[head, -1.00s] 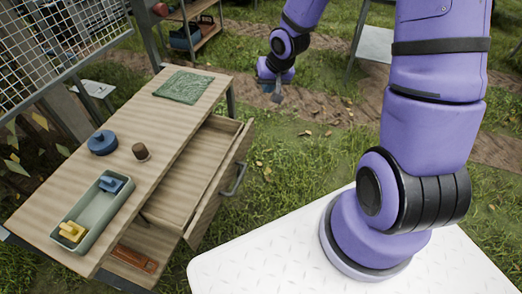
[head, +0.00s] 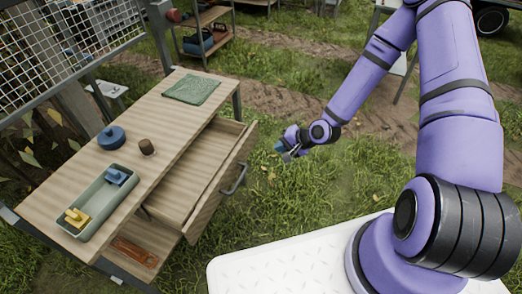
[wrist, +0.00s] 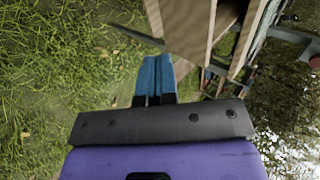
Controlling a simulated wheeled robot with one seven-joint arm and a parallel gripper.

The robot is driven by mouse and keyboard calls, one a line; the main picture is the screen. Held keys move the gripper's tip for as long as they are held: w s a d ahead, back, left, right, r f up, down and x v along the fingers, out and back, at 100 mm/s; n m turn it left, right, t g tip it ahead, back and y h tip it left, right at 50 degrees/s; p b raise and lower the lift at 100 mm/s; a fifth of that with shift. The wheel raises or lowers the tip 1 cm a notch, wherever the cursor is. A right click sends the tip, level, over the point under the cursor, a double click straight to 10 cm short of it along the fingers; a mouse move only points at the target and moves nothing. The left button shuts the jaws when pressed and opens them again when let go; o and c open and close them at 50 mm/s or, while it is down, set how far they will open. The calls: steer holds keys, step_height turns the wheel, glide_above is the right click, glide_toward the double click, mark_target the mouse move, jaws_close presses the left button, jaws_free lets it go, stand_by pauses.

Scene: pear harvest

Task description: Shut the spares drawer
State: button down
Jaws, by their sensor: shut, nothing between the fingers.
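The drawer (head: 202,172) is pulled out from the wooden bench (head: 130,135) and its inside looks empty. Its front carries a dark bar handle (head: 235,179). My gripper (head: 284,152) is to the right of the drawer front, apart from it, over the grass. In the wrist view the two blue fingers (wrist: 156,78) are together with nothing between them. The wooden drawer (wrist: 190,28) shows just beyond the fingertips, at the top of that view. No label is readable, so I cannot tell whether it is the spares drawer.
An orange-brown item (head: 134,251) lies on a lower shelf. Grass right of the drawer is clear.

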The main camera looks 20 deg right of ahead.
mark_target(246, 151)
steer(key=x, duration=0.4)
steer(key=r+x, duration=0.1)
steer(key=x, duration=0.3)
steer(key=a+x, duration=0.1)
steer(key=x, duration=0.2)
steer(key=shift+w+a+f, duration=0.1)
steer(key=shift+w+a, duration=0.15)
steer(key=shift+w, duration=0.3)
steer(key=shift+w+a, duration=0.45)
steer(key=shift+a, duration=0.05)
steer(key=w+a, duration=0.3)
steer(key=a, duration=0.1)
steer(key=w+a, duration=0.3)
steer(key=a, duration=0.1)
steer(key=w+a, duration=0.4)
steer(key=shift+a, duration=0.35)
steer(key=shift+w+a, duration=0.15)
steer(key=shift+a, duration=0.1)
steer(key=shift+r, duration=0.2)
